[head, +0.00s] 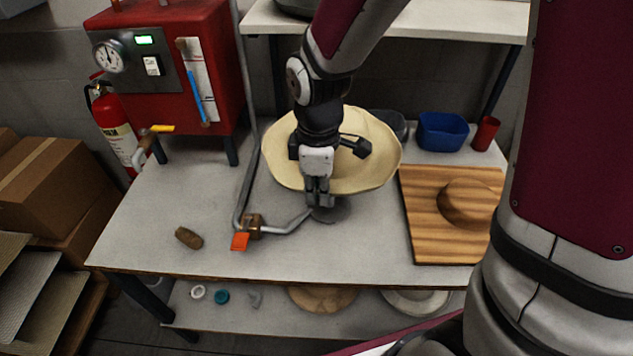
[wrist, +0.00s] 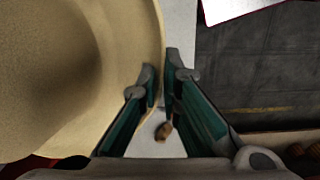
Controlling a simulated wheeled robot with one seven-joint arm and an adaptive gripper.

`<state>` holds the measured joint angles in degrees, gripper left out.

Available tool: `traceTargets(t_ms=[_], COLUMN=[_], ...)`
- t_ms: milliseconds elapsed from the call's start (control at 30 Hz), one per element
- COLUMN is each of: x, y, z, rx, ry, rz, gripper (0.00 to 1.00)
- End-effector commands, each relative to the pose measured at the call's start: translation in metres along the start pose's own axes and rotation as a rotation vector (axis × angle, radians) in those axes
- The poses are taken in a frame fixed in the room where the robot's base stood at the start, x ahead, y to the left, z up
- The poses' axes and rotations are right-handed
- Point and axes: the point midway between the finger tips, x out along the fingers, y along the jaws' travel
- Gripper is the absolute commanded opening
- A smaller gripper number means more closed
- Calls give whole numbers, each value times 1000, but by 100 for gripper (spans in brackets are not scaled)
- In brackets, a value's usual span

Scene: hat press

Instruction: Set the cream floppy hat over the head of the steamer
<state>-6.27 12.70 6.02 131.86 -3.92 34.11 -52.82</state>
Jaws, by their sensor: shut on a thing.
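The cream floppy hat (head: 375,165) is above the middle of the table, its wide face tilted toward the head camera. My gripper (head: 320,202) is shut on the near edge of its brim. In the wrist view, the hat (wrist: 75,75) fills the left side and its brim edge reaches between the fingertips (wrist: 162,85). The steamer is a red boiler (head: 215,55) at the back left, with a grey pipe (head: 247,175) running down to the table. The steamer's head seems to be the grey disc (head: 334,212) at the pipe's end, just below my fingertips and partly hidden by them.
A wooden board with a round block (head: 430,230) lies to the right. A blue bin (head: 442,131) and a red cup (head: 486,133) stand behind it. An orange-handled valve (head: 240,241) and a brown brush-like piece (head: 188,237) are at the front left. The front middle of the table is clear.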

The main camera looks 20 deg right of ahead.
Motion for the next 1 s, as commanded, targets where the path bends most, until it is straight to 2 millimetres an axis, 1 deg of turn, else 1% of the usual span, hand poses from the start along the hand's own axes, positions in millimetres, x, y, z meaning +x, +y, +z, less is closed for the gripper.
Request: traceTargets(t_ms=[100, 700, 1000], x=[10, 54, 72], y=[0, -1, -2], z=[0, 0, 0], rx=[0, -1, 0], ry=[-1, -1, -1], rz=[-1, -1, -1], gripper=[0, 0, 0])
